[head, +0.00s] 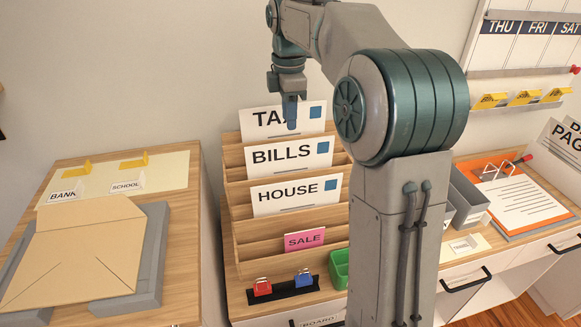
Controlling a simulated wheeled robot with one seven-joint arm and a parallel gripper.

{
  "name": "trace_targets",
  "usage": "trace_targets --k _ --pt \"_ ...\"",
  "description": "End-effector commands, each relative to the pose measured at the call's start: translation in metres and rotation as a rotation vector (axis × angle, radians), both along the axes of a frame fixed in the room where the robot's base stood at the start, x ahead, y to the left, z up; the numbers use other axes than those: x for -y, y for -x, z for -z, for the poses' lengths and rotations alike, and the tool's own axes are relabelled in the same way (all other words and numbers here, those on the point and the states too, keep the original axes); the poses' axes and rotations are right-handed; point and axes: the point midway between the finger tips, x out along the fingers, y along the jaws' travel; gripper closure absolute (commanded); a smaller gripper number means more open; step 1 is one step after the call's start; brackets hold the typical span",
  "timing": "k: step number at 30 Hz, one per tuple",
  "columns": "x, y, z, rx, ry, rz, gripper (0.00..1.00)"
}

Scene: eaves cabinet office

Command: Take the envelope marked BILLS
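The envelope marked BILLS (290,156) is white with a blue square at its right. It stands upright in the stepped wooden rack (236,225), in the slot between the envelope marked TAX (262,119) behind and the envelope marked HOUSE (296,194) in front. The lower part of BILLS is hidden by the rack and by HOUSE. My gripper (291,120) points down in front of the TAX envelope, covering part of its lettering, just above the top edge of BILLS in the picture. I cannot tell whether its fingers are apart or whether it touches anything.
A pink SALE card (304,239) stands lower in the rack. Red and blue clips (303,278) and a green tray (339,268) are in front. A large tan envelope (90,245) lies on the left cabinet. My arm hides the area right of the rack.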

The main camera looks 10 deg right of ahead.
Motion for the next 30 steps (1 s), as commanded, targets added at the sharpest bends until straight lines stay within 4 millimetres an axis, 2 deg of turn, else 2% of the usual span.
trace_targets --k 1,6,14,21,25,30 --pt "0.0 0.001 0.013 -0.004 0.0 0.001 0.69" --pt "0.001 0.0 0.042 -0.003 0.0 0.003 0.69" --pt "0.001 0.0 0.062 -0.002 0.0 0.004 0.69" --pt "0.004 -0.001 0.097 -0.002 0.0 0.003 0.69" --pt "0.003 -0.001 0.107 0.0 0.0 0.003 0.69" --pt "0.004 -0.001 0.108 0.001 0.0 0.003 0.69"
